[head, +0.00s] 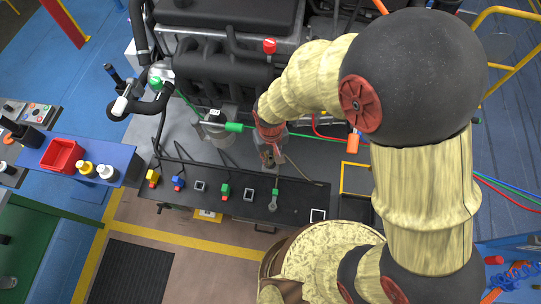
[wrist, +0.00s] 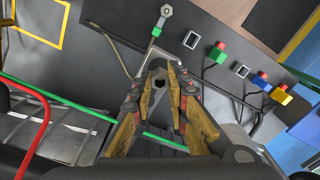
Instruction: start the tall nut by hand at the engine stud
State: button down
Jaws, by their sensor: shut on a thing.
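My gripper (head: 271,158) points down over the front edge of the engine area in the head view. In the wrist view my gripper (wrist: 163,80) has its yellow-and-dark fingers closed on a small grey piece with a dark opening, which looks like the tall nut (wrist: 158,83). The fingers hide part of it. In the head view the nut is too small to tell apart from the fingertips. The engine (head: 225,65) is dark and stands behind the gripper. I cannot pick out the engine stud in either view.
Green (head: 315,135) and red hoses run near the gripper. A red bin (head: 62,156) sits on a blue side shelf at left.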

jog(key=shift+f+b, duration=0.4)
jog(key=shift+f, duration=0.15)
dwell(0.4)
jog(key=c, duration=2)
grip_release()
jog(key=n, duration=0.5)
jog(key=shift+n, duration=0.3)
jog(key=n, duration=0.7)
jog(key=shift+b, duration=0.4)
jog(key=c, duration=0.3)
grip_shut()
